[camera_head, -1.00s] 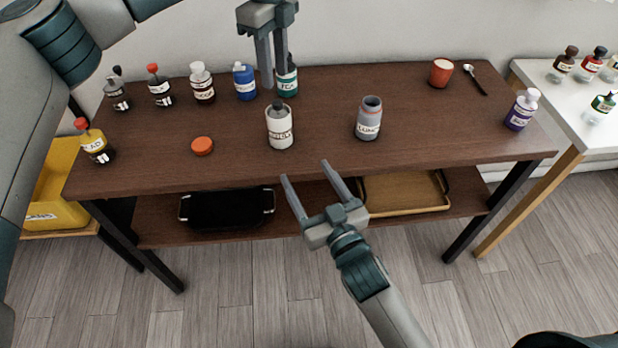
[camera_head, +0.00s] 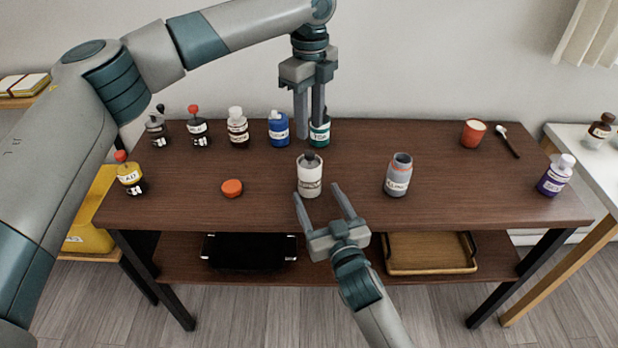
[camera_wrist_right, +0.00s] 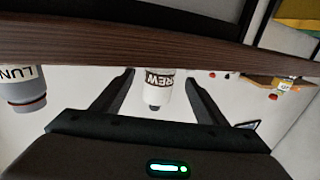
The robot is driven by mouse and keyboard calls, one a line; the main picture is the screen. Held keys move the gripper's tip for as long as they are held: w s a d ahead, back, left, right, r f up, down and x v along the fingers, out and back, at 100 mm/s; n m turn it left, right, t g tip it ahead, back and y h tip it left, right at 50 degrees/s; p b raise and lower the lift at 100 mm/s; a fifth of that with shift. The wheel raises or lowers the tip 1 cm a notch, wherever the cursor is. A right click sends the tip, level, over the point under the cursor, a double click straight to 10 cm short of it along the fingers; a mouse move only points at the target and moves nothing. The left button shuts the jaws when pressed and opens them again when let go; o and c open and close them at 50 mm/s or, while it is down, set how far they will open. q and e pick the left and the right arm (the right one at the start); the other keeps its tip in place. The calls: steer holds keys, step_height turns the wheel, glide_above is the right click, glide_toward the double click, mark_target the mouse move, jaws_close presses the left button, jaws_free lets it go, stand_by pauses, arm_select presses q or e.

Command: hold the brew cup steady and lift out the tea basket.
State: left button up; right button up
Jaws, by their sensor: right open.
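The white brew cup (camera_head: 310,182) stands upright near the table's middle. Its BREW label shows in the right wrist view (camera_wrist_right: 159,88), where the scene appears upside down. A dark knob, seemingly the tea basket's top (camera_head: 310,159), pokes above the cup's rim; the rest of the basket is hidden inside. My right gripper (camera_head: 316,191) is open and empty at the table's front edge. Its fingers point at the cup, which appears between them in the wrist view. My left gripper (camera_head: 310,130) hangs fingers down behind the cup, apparently open and empty, with the green jar behind it.
The green jar (camera_head: 323,133), a blue bottle (camera_head: 278,130) and several other bottles line the back left. A grey jar (camera_head: 398,178) stands right of the cup, an orange lid (camera_head: 232,187) left. A red cup (camera_head: 472,134) and spoon (camera_head: 508,142) lie back right.

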mark_target(312, 185)
steer(key=x, duration=0.7)
steer(key=shift+w, duration=0.2)
steer(key=c, duration=1.2)
stand_by(0.3)
